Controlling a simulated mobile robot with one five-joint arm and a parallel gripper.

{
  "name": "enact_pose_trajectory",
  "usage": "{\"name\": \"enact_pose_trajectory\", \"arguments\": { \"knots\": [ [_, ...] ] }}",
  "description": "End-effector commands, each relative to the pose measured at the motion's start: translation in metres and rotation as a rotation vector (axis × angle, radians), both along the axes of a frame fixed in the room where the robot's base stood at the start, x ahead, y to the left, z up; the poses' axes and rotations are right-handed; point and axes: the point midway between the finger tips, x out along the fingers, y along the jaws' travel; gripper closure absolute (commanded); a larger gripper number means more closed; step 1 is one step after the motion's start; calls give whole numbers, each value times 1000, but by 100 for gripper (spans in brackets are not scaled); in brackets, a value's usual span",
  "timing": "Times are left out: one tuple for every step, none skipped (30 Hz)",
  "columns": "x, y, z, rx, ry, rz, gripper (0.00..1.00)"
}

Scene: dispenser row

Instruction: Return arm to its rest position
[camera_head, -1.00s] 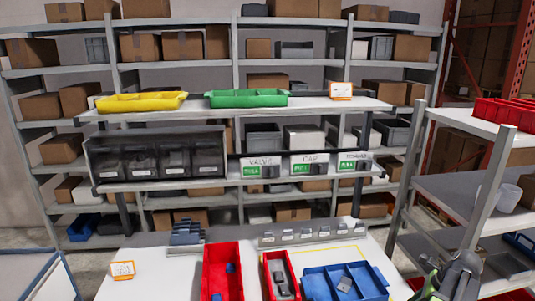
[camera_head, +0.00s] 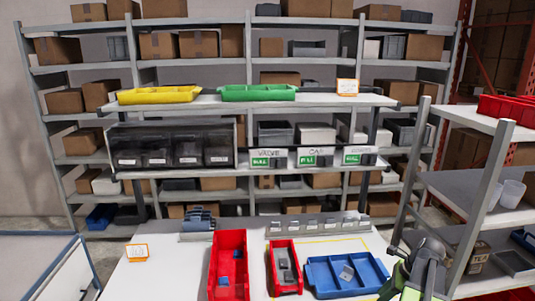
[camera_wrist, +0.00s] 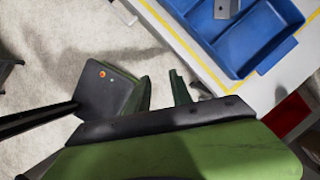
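My arm, green and dark grey, shows at the lower right of the head view, beside the blue bin (camera_head: 347,276) on the white table. In the wrist view my gripper (camera_wrist: 161,88) has two green fingers with a gap between them and nothing held. Pale floor shows past the fingers. The blue bin (camera_wrist: 240,45) lies at the upper right of the wrist view, apart from the fingers, with a small grey part (camera_wrist: 228,8) in it.
Red bins (camera_head: 228,245) and (camera_head: 284,255) stand left of the blue bin on the table (camera_head: 175,280). A grey side rack (camera_head: 487,190) with cups (camera_head: 513,191) stands close on the right. Dispensers labelled valve and cap (camera_head: 318,158) hang behind.

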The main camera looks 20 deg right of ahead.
Motion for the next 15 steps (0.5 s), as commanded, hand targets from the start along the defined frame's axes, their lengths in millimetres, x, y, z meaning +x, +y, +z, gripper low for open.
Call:
{"name": "enact_pose_trajectory", "arguments": {
  "knots": [
    [18, 18, -5, -1, 1, 42, 74],
    [27, 28, -6, -1, 2, 66, 74],
    [41, 44, -9, -3, 4, 102, 74],
    [52, 58, -11, -5, 7, 133, 74],
    [63, 73, -13, -7, 10, 166, 74],
    [79, 97, -17, -13, 14, 216, 74],
    [91, 117, -20, -17, 18, 258, 74],
    [103, 139, -23, -24, 22, 307, 74],
    [118, 171, -28, -39, 25, 386, 74],
    [128, 196, -32, -52, 25, 452, 74],
    [136, 221, -35, -66, 25, 522, 74],
    [145, 252, -40, -89, 23, 619, 74],
    [150, 276, -43, -105, 20, 693, 74],
    [154, 297, -46, -123, 15, 769, 74],
    [157, 324, -50, -146, 8, 866, 74]
  ]
}}
